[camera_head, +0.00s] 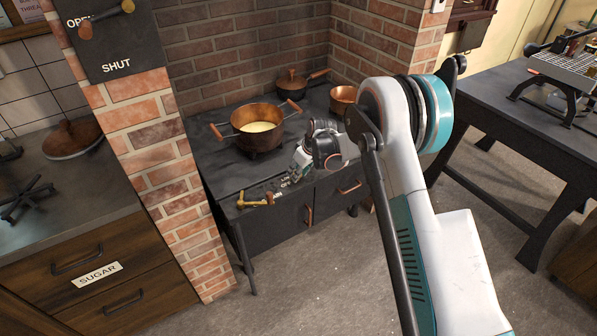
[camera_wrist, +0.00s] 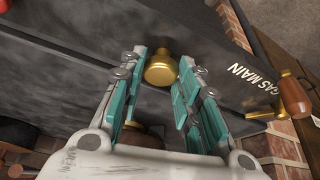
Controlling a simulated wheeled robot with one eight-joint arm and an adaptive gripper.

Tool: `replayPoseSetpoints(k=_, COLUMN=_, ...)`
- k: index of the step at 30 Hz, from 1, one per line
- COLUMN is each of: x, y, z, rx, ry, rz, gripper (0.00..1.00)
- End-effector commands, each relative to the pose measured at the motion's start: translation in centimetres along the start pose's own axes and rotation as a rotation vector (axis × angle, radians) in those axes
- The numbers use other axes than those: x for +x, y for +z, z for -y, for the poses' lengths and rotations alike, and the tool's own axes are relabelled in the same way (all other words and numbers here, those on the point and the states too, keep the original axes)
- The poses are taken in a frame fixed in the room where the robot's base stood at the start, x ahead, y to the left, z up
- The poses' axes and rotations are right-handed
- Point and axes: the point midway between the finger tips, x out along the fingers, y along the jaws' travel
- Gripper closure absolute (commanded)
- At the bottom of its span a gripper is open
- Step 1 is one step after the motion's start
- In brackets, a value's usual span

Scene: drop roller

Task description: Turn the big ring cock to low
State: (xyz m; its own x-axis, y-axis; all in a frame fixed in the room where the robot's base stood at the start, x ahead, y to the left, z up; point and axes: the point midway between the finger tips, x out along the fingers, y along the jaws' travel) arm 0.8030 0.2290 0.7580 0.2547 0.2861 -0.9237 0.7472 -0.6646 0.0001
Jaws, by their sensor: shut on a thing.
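The big ring cock (camera_wrist: 161,70) shows in the wrist view as a round brass body on the dark stove, between the tips of my gripper (camera_wrist: 164,67). My gripper is shut on it, with one teal-padded finger on each side. A brownish part shows lower between the fingers; I cannot tell whether it is the cock's handle. In the head view my gripper (camera_head: 292,176) is at the stove's front edge, and the arm hides the cock there. The cock's low mark is not visible.
Another brass cock (camera_head: 255,201) with a wooden handle is left of my gripper, by the GAS MAIN label (camera_wrist: 258,88). A copper pot (camera_head: 257,126) stands on the stove (camera_head: 212,160) behind. A brick pillar (camera_head: 160,165) bounds the left; open floor lies in front.

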Motion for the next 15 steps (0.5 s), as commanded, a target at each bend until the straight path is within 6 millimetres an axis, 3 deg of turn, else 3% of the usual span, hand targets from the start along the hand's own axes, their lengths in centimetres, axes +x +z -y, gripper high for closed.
replayPoseSetpoints(k=15, x=0.03, y=-0.04, z=0.22, rx=0.274, ry=0.114, rz=0.000, gripper=0.93)
